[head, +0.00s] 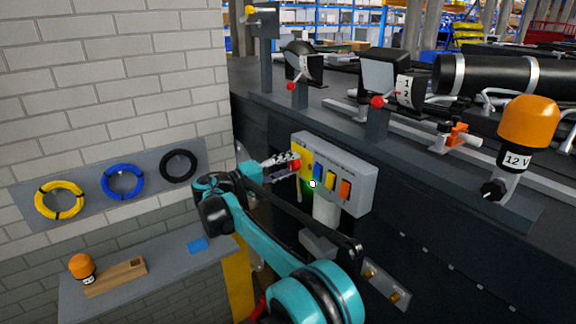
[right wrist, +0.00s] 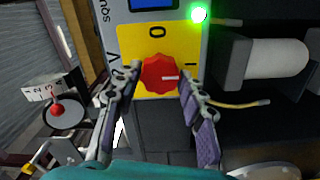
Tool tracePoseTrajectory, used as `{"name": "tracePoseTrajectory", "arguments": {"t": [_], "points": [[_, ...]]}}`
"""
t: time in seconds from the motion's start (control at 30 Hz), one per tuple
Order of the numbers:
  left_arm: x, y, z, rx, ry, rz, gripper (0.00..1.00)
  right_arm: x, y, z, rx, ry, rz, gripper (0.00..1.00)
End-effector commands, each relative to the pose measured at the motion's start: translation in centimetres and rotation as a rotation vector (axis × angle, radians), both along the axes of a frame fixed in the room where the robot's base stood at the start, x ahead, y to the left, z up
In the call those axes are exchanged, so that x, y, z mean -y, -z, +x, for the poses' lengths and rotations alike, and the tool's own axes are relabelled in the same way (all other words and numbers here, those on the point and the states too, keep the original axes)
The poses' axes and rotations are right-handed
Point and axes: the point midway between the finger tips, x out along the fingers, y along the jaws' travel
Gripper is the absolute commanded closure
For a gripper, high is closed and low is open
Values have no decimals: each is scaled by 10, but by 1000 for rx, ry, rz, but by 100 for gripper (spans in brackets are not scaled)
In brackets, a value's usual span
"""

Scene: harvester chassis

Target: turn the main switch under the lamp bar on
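The main switch is a red knob (right wrist: 160,73) on a yellow plate (right wrist: 150,48) of a grey box (head: 358,183) below the lamp bar (head: 440,165). In the right wrist view its white mark points right, away from the "0" above it. A green light (right wrist: 197,14) glows beside the plate; it also shows in the head view (head: 312,184). My right gripper (right wrist: 160,78) has one finger on each side of the knob, with the tips against its edges. In the head view my right gripper (head: 290,163) reaches the box from the left. My left gripper is not in view.
An orange lamp (head: 527,122) and several dark lamps stand on the bar above. A brick wall (head: 110,90) with coloured cable coils is at left. A grey shelf (head: 150,275) below holds another orange lamp (head: 81,267) and a wooden block (head: 115,278).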

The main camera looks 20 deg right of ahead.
Motion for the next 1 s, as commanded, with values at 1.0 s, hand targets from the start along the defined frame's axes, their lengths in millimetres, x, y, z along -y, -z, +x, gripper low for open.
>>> {"name": "tracePoseTrajectory", "arguments": {"t": [1.0], "points": [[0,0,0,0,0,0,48,-104,0,-37,-1,-2,-1,41]]}}
